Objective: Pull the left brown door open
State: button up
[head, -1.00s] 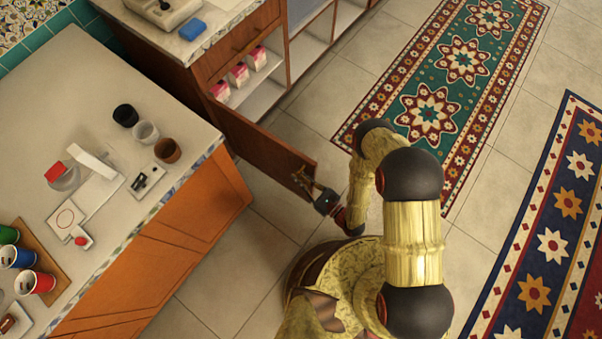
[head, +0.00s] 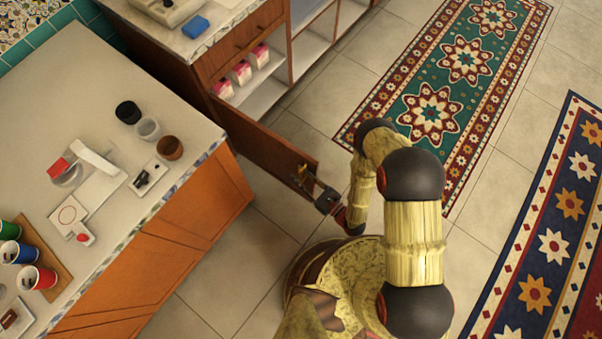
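The left brown door (head: 262,145) is swung wide open from the lower cabinet, its free end reaching out over the floor. My gripper (head: 305,178) is at the door's free end, by its handle, in the head view. The fingers are small and dark against the door, so I cannot tell whether they are closed on the handle or only touching it. Inside the opened cabinet (head: 262,98), pink and white cartons (head: 241,72) stand on the upper shelf.
An orange counter (head: 170,245) with cups and small items on its top stands left, close to the open door. Open shelves (head: 312,45) continue to the right of the cabinet. A green patterned rug (head: 440,100) and a blue rug (head: 545,240) lie on the tiled floor.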

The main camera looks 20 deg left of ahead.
jog(key=shift+d, duration=0.1)
jog(key=v, duration=1.2)
dwell(0.7)
